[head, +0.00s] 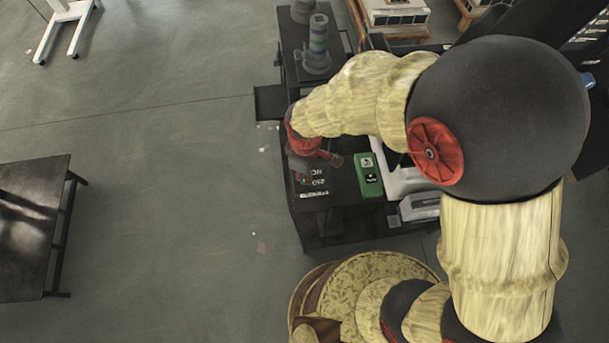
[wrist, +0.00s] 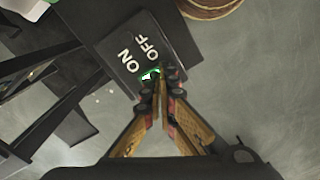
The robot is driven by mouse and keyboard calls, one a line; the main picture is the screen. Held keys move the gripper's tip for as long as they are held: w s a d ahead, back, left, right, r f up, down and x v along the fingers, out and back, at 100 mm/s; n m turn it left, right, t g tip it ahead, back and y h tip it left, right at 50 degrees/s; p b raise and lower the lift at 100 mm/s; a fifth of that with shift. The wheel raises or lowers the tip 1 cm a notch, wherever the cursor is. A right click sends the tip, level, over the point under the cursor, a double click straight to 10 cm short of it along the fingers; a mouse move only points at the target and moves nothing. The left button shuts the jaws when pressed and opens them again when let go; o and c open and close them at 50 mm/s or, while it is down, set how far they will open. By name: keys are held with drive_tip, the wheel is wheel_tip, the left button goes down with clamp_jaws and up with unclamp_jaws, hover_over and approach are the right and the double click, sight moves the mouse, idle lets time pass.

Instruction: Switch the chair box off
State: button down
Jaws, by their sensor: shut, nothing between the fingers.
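A black switch box with white ON and OFF lettering (wrist: 135,42) fills the upper middle of the wrist view. Its lettering also shows in the head view (head: 318,182), at the front left of a black table. A small green and white part (wrist: 150,73) shows between the words, partly hidden by my fingertips. My gripper (wrist: 158,84) is shut and empty, with its tips over or against this part; I cannot tell whether they touch. In the head view my gripper (head: 308,172) is above the box. The switch's position is unclear.
A green box (head: 368,182) stands just right of the switch box on the black table (head: 310,218). Open floor (head: 170,170) lies to the left.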

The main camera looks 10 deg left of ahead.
drive_tip(key=shift+f, duration=0.45)
idle(0.3)
drive_tip(key=shift+r+p, duration=2.6)
drive_tip(key=shift+r, duration=0.95)
